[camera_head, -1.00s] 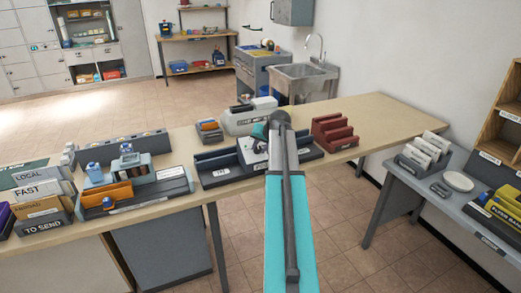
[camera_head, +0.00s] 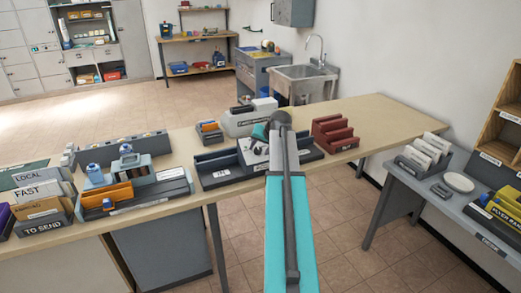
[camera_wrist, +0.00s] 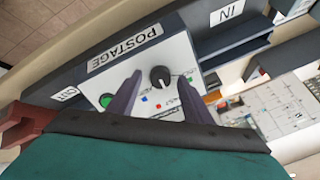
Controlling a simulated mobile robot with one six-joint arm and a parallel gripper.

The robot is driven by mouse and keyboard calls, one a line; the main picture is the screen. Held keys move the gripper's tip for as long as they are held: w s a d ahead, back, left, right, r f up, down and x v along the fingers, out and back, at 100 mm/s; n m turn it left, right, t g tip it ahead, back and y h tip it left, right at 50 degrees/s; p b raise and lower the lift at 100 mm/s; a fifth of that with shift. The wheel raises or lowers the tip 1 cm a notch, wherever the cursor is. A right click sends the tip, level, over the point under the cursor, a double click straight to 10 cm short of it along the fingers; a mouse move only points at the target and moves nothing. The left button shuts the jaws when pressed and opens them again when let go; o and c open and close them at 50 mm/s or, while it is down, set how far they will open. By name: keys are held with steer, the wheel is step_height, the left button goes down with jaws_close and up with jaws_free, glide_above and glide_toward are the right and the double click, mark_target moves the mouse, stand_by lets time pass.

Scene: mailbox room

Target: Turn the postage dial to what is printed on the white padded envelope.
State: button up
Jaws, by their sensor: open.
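The postage dial (camera_wrist: 160,77) is a round black knob on a white panel under the POSTAGE label (camera_wrist: 125,49) in the wrist view. Its pointer setting is too small to read. Small coloured marks, including red and blue, sit near it. A green button (camera_wrist: 106,100) is on the same panel. My gripper (camera_wrist: 159,84) is open, its two dark fingers on either side of the dial; I cannot tell whether they touch it. In the head view the white panel (camera_head: 247,150) is partly hidden by my arm. I cannot pick out the white padded envelope.
Dark trays beside the panel include an IN slot (camera_wrist: 228,11). A dark red rack (camera_head: 335,133) stands to its right on the bench. Left are a scale-like unit (camera_head: 133,170) and a TO SEND rack (camera_head: 43,226). White envelopes (camera_head: 425,150) stand on the right table.

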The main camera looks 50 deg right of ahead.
steer(key=b+v, duration=0.2)
steer(key=v, duration=1.1)
steer(key=shift+s+b, duration=0.15)
steer(key=shift+b, duration=0.15)
steer(key=shift+a+r, duration=0.1)
steer(key=shift+r, duration=0.05)
steer(key=shift+s, duration=0.15)
